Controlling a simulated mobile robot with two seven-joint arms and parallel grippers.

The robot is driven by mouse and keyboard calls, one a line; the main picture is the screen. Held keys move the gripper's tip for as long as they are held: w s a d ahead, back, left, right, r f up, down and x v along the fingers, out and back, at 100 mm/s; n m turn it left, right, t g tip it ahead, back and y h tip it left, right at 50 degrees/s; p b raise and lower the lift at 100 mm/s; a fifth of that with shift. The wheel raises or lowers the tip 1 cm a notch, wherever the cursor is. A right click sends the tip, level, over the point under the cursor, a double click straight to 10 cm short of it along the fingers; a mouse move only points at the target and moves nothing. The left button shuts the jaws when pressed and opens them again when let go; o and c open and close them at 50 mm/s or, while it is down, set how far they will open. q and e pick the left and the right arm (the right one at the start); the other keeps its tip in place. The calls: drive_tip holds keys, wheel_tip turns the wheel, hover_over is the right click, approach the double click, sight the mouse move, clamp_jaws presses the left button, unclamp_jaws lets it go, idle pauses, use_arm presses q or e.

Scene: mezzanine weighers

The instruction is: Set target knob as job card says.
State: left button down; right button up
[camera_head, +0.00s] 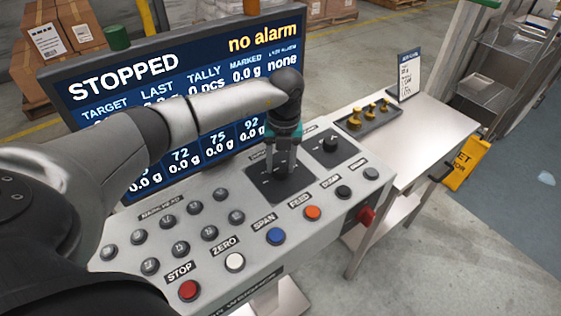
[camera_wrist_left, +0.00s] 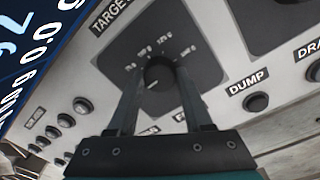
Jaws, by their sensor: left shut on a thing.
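The target knob (camera_wrist_left: 158,72) is a small dark round knob on a black dial plate marked TARGET, with a white pointer line aimed to the lower left in the left wrist view. Small gram labels ring it, too small to read surely. My left gripper (camera_head: 284,166) reaches down onto the dial plate (camera_head: 262,188) from above. Its two fingers (camera_wrist_left: 157,85) are shut on the knob, one on each side. In the head view the gripper hides the knob. The job card (camera_head: 405,77) stands upright on the side table; its text is unreadable. My right gripper is not in view.
A screen (camera_head: 130,88) behind the panel reads STOPPED and no alarm. A second black knob (camera_head: 330,146) sits right of my gripper. STOP (camera_head: 189,291), ZERO (camera_head: 235,261), SPAN and FEED buttons line the front edge. The side table (camera_head: 425,125) holds a tray of brass weights (camera_head: 368,118).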

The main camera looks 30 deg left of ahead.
sight(283, 167)
use_arm(q)
drive_tip(key=shift+c, duration=1.6)
unclamp_jaws()
wheel_tip(283, 167, up, 15)
drive_tip(key=shift+w+d+r, duration=0.15)
drive_tip(key=shift+w+d, duration=0.05)
drive_tip(key=shift+d, duration=0.1)
